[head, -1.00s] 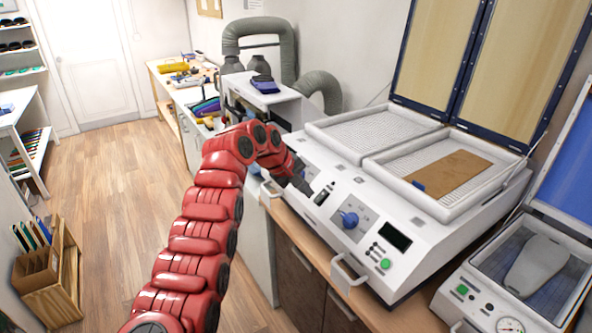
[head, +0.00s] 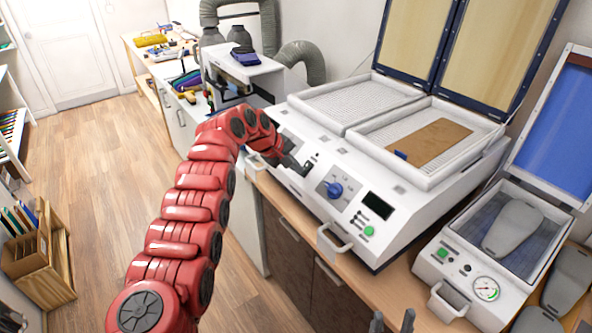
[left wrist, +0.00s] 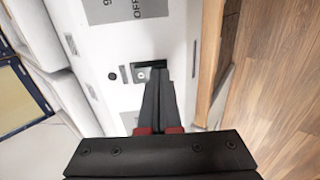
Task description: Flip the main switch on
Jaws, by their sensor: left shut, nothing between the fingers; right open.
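The main switch (head: 309,166) is a small dark rocker on the sloped front panel of the white heating machine (head: 355,245). My left gripper (head: 301,171) is shut and empty, with its tips right at the switch and partly covering it. In the left wrist view the closed fingers (left wrist: 158,75) reach the switch plate (left wrist: 139,74); they seem to touch it, but contact is not certain. I cannot tell which way the rocker is tipped. My right gripper (head: 392,322) is open and empty at the bottom edge of the head view, away from the machine.
A blue knob (head: 334,189), a dark display (head: 377,205) and a green button (head: 369,231) sit right of the switch. A brown sheet (head: 430,142) lies on the right tray. A press with a gauge (head: 485,289) stands at the right.

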